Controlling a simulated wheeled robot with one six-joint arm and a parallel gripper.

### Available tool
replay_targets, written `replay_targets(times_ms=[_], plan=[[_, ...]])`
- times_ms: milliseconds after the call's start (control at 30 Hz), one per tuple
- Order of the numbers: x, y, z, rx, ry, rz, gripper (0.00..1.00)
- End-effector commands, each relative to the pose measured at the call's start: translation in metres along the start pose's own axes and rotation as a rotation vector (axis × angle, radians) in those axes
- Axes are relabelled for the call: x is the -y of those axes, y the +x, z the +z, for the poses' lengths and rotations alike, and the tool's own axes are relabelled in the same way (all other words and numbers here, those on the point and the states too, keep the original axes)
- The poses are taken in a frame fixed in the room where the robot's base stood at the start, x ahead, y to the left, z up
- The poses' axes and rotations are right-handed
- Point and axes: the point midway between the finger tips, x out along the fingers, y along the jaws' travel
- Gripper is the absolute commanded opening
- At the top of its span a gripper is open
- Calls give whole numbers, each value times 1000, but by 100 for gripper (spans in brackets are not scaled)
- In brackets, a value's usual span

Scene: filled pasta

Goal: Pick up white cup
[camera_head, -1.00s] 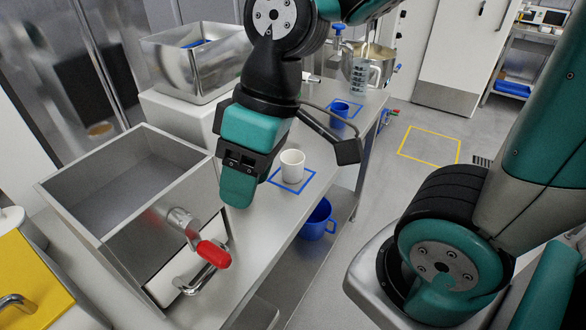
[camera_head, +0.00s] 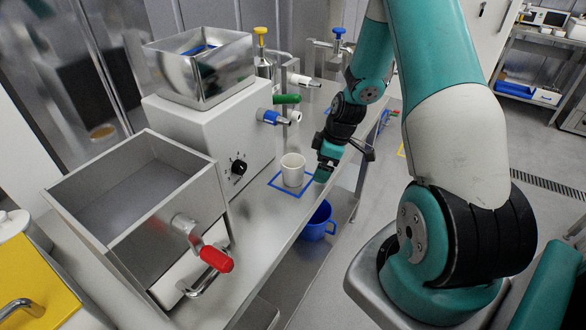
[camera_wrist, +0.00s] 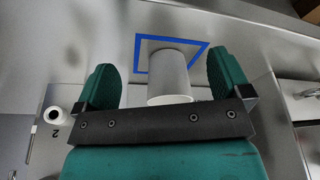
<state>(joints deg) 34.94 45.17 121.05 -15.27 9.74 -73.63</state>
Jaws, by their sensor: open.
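The white cup (camera_head: 293,170) stands upright on the steel table, inside a blue square outline (camera_head: 276,182). In the wrist view the cup (camera_wrist: 169,80) lies between the two teal fingers, with clear space on either side. My gripper (camera_head: 324,174) is just right of the cup in the head view. In the wrist view my gripper (camera_wrist: 166,88) is open and empty, its fingers wide apart.
A steel bin (camera_head: 110,215) with a red-handled valve (camera_head: 216,258) is at the left. A blue container (camera_head: 317,222) sits on the shelf below. The table edge runs close to the cup.

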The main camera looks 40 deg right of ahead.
Motion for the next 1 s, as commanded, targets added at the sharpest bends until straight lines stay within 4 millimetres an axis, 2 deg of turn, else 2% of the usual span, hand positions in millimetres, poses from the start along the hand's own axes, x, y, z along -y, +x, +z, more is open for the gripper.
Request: replay_targets(times_ms=[33, 100, 367, 567, 733, 967, 1000], plan=[[1, -1, -11, 0, -4, -2, 96], [0, 2, -20, 0, -2, -2, 96], [1, 8, -42, -1, -1, -2, 96], [1, 17, -77, 0, -4, -3, 96], [0, 29, -76, 0, 3, -2, 96], [0, 33, -75, -1, 2, -1, 96], [0, 33, -75, -1, 2, -1, 91]])
